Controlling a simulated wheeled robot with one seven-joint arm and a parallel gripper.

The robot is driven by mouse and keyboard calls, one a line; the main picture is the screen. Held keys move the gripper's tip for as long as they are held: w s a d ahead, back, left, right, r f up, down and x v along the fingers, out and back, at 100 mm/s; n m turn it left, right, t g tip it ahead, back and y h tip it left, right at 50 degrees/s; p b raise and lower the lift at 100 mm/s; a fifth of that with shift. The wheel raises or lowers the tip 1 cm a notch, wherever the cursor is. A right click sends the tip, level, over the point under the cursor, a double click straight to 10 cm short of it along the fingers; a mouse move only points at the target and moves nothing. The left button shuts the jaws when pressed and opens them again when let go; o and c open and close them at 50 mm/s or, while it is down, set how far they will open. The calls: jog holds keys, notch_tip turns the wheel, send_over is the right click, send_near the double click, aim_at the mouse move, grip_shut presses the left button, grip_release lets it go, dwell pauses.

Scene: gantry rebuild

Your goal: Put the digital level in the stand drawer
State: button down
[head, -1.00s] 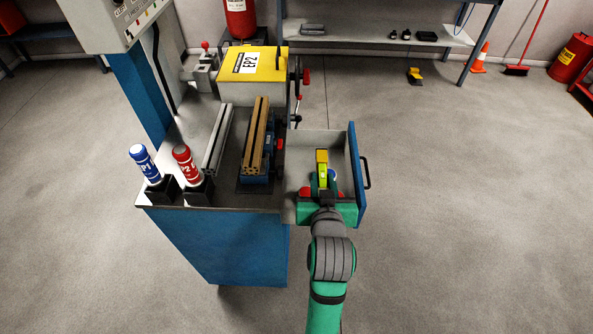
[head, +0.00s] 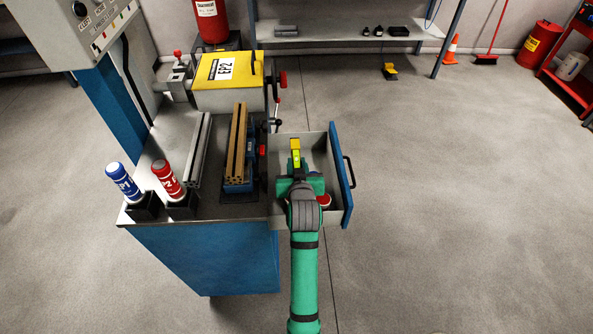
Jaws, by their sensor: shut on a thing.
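The digital level (head: 295,146) is a small yellow bar with a yellow-green part, seen end-on in the head view. My gripper (head: 297,171) is shut on its near end; the fingertips are mostly hidden behind the green gripper body. The stand drawer (head: 342,174) is pulled open on the right side of the blue stand, with grey walls and a blue front. The level and my gripper are over the drawer's opening, towards its left half. I cannot tell whether the level touches the drawer floor.
A red item (head: 324,200) shows in the drawer, partly hidden by my arm. The stand top (head: 215,208) beside it carries brown bars (head: 237,145), grey rails (head: 199,150), blue and red bottles and a yellow-topped machine (head: 228,70). Right of the drawer, the floor is clear.

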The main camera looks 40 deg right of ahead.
jog(key=shift+w+f, duration=0.35)
jog(key=shift+w, duration=0.05)
jog(key=shift+w+d+f, duration=0.1)
jog(key=shift+w+f, duration=0.05)
jog(key=shift+f, duration=1.5)
jog(key=c, duration=1.5)
grip_release()
jog(key=shift+f, duration=0.15)
jog(key=v, duration=1.2)
